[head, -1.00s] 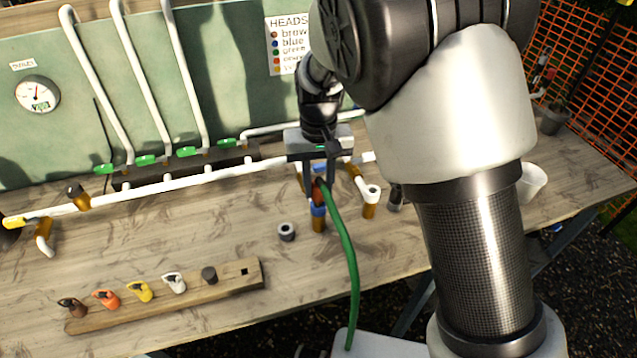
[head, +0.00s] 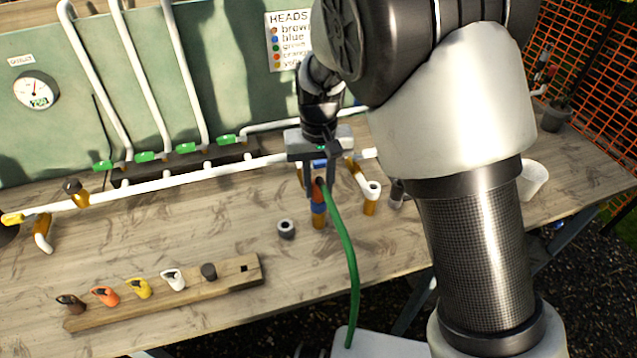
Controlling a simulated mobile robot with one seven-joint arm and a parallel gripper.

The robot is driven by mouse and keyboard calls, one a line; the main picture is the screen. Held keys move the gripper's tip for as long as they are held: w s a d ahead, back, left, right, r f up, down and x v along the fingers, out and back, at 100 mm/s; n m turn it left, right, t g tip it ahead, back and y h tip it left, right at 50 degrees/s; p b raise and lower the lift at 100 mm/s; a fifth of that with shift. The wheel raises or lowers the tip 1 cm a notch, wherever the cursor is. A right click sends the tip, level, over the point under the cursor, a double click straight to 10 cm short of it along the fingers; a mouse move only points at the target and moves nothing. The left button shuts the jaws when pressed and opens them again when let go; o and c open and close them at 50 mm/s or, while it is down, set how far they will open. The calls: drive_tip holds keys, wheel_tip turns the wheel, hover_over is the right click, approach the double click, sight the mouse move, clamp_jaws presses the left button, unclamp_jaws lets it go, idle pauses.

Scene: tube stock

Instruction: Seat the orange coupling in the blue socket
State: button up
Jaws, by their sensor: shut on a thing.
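My gripper (head: 319,183) points down over the middle of the bench, its fingers shut on the orange coupling (head: 318,192). Only a small part of the coupling shows between the fingers. A green hose (head: 346,250) runs from it down to the front edge. The blue socket (head: 318,208) is a blue ring on top of a short brass-coloured upright stub, directly below the coupling. The coupling appears to meet the top of the socket; I cannot tell how deep it sits. A small blue patch also shows under the gripper's palm.
A wooden strip (head: 215,284) at front left carries several coloured heads and a dark knob. A grey ring (head: 286,229) lies left of the socket. A white-topped brass stub (head: 371,192) stands close right. A white pipe (head: 190,179) with green valves runs behind.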

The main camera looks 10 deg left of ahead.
drive_tip(key=shift+f+b, duration=0.35)
drive_tip(key=shift+f, duration=0.25)
idle(0.7)
drive_tip(key=o, duration=1.1)
drive_tip(key=shift+o, duration=0.2)
wheel_tip(320, 180, up, 17)
drive_tip(key=s+d+r+m+t+y+p, duration=0.1)
drive_tip(key=s+d+r, duration=0.1)
drive_tip(key=d+r, duration=0.35)
drive_tip(key=s+d+r+m+t+p, duration=0.1)
drive_tip(key=s+d+r+p, duration=0.15)
drive_tip(key=d, duration=0.65)
drive_tip(key=s+d+m+t+h, duration=0.1)
drive_tip(key=s+d+m+t, duration=0.1)
drive_tip(key=s+d, duration=1)
drive_tip(key=shift+s+d+r+m+t+p, duration=0.25)
drive_tip(key=shift+s+d+m+t+p, duration=0.15)
drive_tip(key=shift+t, duration=0.4)
